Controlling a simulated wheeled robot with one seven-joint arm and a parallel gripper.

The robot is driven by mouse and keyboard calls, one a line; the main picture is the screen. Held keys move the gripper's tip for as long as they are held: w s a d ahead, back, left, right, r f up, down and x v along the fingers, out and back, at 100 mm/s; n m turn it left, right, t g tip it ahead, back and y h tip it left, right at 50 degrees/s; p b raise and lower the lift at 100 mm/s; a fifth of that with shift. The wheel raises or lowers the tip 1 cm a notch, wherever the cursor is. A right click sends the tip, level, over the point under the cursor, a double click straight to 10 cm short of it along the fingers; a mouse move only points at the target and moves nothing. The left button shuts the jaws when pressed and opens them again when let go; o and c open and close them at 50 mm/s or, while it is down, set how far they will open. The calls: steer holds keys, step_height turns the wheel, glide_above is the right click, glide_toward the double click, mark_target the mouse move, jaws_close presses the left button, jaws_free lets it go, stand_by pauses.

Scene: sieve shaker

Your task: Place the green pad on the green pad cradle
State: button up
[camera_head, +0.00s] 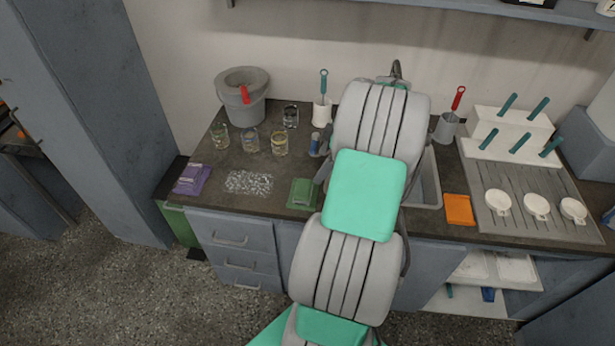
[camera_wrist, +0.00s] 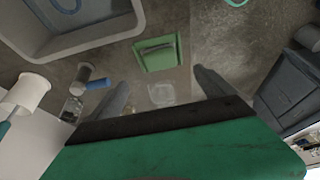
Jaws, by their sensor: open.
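A green tray-like piece (camera_head: 303,194), which I take for the green pad cradle, lies on the dark counter left of the sink. It also shows in the wrist view (camera_wrist: 158,53), with a raised bar across its inside. I cannot tell whether a separate green pad lies in it. My gripper (camera_wrist: 163,92) is open, its two grey fingers apart with nothing seen between them. The green tray lies ahead of the fingers, not touching them as far as I can see. In the head view my own arm hides most of the gripper.
A purple tray (camera_head: 192,179) and a clear speckled patch (camera_head: 248,182) lie to the left. Several glass beakers (camera_head: 250,140), a grey bucket (camera_head: 243,96) and a white brush holder (camera_head: 321,112) stand behind. An orange pad (camera_head: 459,209) lies right of the sink (camera_head: 428,180).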

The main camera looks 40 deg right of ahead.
steer(key=w+a+r+m+h, duration=0.15)
steer(key=a+r, duration=0.25)
steer(key=a, duration=0.7)
steer(key=w+a+r+m, duration=0.25)
steer(key=a+r, duration=0.25)
steer(key=a, duration=0.5)
steer(key=s+a+m, duration=0.1)
steer(key=s+a, duration=0.3)
steer(key=a, duration=0.3)
steer(key=s+a+m+h, duration=0.1)
steer(key=s+a+m, duration=0.1)
steer(key=s+a, duration=0.3)
steer(key=shift+s+a+r+t, duration=0.3)
steer(key=shift+a+r, duration=0.15)
steer(key=shift+a, duration=0.5)
